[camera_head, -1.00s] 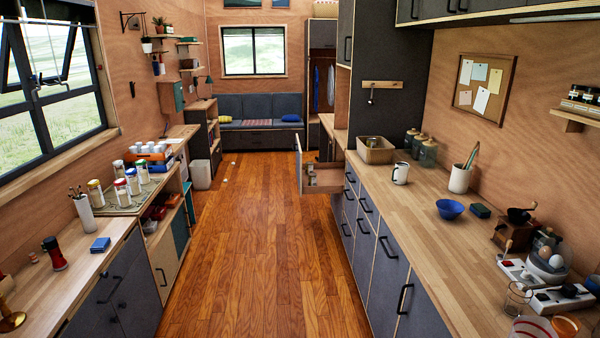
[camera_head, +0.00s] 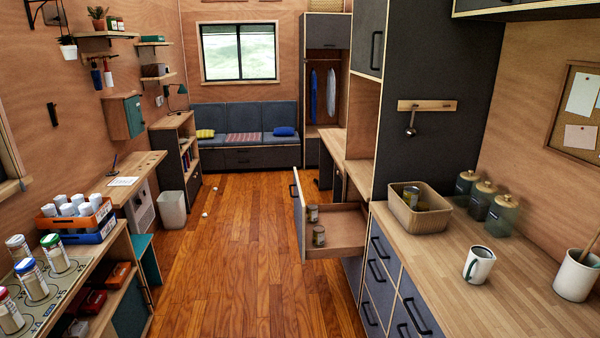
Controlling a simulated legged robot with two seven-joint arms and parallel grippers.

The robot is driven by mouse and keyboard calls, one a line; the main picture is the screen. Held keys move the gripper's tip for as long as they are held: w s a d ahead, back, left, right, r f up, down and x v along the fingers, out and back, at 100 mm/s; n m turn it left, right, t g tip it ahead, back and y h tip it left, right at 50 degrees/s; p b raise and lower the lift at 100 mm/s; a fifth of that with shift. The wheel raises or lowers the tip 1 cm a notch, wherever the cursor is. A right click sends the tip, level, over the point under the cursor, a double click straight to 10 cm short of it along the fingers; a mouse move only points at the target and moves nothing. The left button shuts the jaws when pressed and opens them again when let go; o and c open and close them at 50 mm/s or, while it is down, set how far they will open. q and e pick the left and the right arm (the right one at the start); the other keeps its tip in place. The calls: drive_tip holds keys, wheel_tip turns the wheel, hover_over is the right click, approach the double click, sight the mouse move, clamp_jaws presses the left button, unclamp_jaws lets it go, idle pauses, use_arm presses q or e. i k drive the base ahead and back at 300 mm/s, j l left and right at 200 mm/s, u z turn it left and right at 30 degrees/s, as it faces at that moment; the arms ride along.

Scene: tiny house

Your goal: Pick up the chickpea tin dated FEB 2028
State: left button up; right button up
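Two small tins stand in the open drawer (camera_head: 345,228) on the right side: a rear tin (camera_head: 312,213) and a front tin (camera_head: 319,236). Another tin (camera_head: 411,196) sits in the woven basket (camera_head: 423,222) on the right counter, with more partly hidden low in the basket. The labels and dates are too small to read, so I cannot tell which is the chickpea tin dated FEB 2028. Neither of my grippers is in view.
The drawer sticks out into the aisle from the right cabinets. A white mug (camera_head: 479,264) and several lidded jars (camera_head: 478,205) stand near the basket. The wooden floor (camera_head: 235,265) between is mostly clear.

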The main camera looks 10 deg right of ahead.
sight(411, 194)
drive_tip(key=i+z, duration=0.1)
drive_tip(key=i, duration=0.5)
drive_tip(key=i+j+z, duration=0.1)
drive_tip(key=i, duration=0.55)
drive_tip(key=i+j+z, duration=0.1)
drive_tip(key=i, duration=0.5)
drive_tip(key=i+j+z, duration=0.1)
drive_tip(key=i, duration=0.5)
